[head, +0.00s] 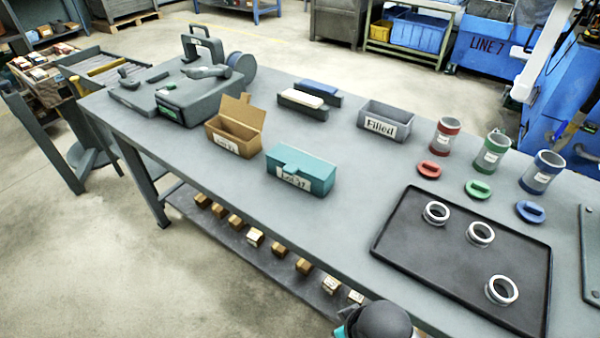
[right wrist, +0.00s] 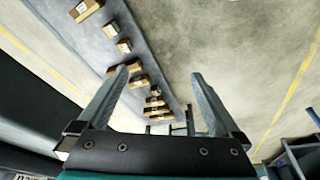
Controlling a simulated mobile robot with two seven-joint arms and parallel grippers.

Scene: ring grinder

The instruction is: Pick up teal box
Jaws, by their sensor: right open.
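The teal box (head: 301,170) sits upright on the grey workbench near its front edge, with a lid on top and a white handwritten label on its front. My right gripper shows in the right wrist view (right wrist: 163,95); its two fingers are apart with nothing between them. It points toward the floor and the lower shelf, and the teal box is not in that view. In the head view only a dark rounded part of my arm shows at the bottom edge, well in front of the box. My left gripper is in neither view.
An open brown box (head: 234,128) stands left of the teal box, and a grey bin (head: 385,121) labelled Filled stands behind right. A black tray (head: 430,262) with 3 metal rings lies at right. Small cartons (head: 255,237) line the lower shelf. Bench around the teal box's right side is clear.

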